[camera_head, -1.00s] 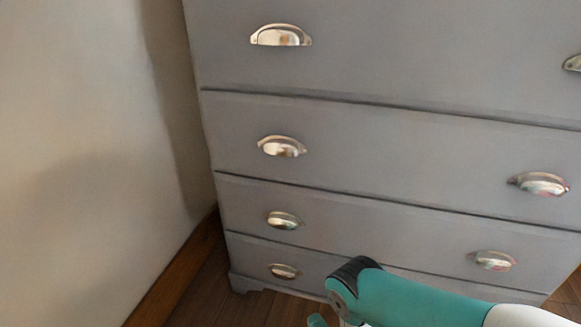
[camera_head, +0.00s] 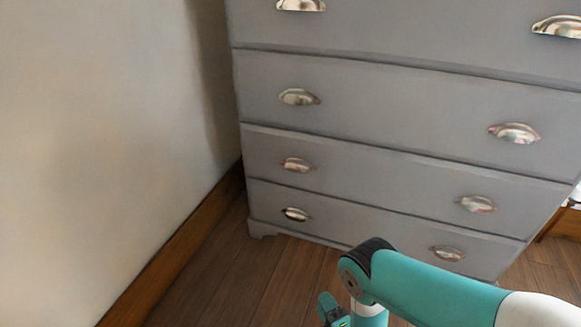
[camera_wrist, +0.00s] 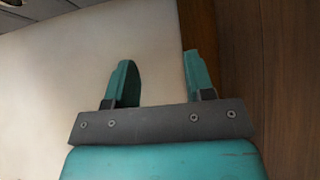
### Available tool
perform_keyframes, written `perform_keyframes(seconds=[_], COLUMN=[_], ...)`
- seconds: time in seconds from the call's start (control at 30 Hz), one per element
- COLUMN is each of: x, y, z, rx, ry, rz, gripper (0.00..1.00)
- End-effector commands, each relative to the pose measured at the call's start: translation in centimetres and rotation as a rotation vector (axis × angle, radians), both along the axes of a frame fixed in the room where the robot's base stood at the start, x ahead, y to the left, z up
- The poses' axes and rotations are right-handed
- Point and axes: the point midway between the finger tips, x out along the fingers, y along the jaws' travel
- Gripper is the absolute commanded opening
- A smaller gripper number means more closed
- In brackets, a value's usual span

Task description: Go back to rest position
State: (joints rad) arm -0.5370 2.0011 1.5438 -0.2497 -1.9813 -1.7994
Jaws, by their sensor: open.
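My gripper (camera_wrist: 158,75) shows in the wrist view with its two teal fingers apart and nothing between them. Behind the fingers are the pale wall and a strip of brown wood. In the head view my teal and white arm reaches in from the lower right and bends downward. Part of my gripper shows low at the bottom edge, but its fingertips are not clear there. The arm is in front of the grey chest of drawers (camera_head: 390,110), low down, and no contact with it is visible.
The chest has several closed drawers with metal cup handles, such as this one (camera_head: 299,97). A beige wall (camera_head: 90,130) with a wooden skirting board (camera_head: 170,257) runs along the left. Bare wooden floor (camera_head: 235,280) lies in front of the chest.

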Motion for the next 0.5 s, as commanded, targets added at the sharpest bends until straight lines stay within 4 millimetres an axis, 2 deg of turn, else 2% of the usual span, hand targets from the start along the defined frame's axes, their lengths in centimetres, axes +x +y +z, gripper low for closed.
perform_keyframes(seconds=[0.37,0.5], x=[4.0,6.1], y=[2.3,3.6], z=[2.5,4.3], rx=[0.079,0.128], ry=[0.121,0.198], rz=[0.012,0.017], gripper=[0.49,0.49])
